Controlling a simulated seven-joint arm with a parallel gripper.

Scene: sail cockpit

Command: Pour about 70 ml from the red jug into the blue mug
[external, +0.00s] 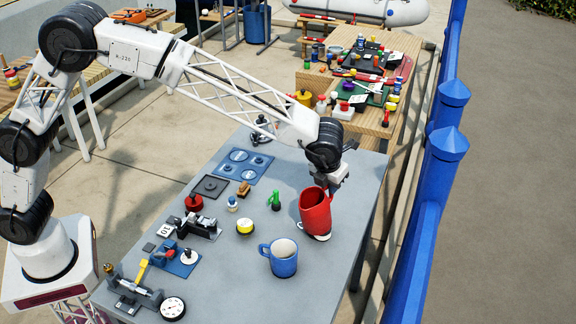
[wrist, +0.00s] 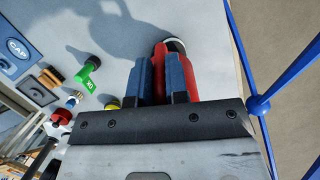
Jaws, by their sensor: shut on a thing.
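The red jug (external: 316,213) is at the right part of the grey table, with a white part at its foot. It looks slightly tilted; I cannot tell whether it touches the table. My gripper (external: 327,184) is shut on the jug from behind its upper right side. In the wrist view, the two blue fingers of my gripper (wrist: 160,66) have the red jug (wrist: 186,76) between and beside them, largely hidden. The blue mug (external: 283,262) stands upright on the table, just front-left of the jug and apart from it. The mug's inside looks pale. I cannot make out the mug in the wrist view.
A yellow-topped round item (external: 245,226) and a green item (external: 274,199) stand left of the mug and jug. A gauge (external: 173,308), tools and a blue plate (external: 243,166) fill the table's left side. A blue railing (external: 435,190) runs along the right. The table front of the mug is clear.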

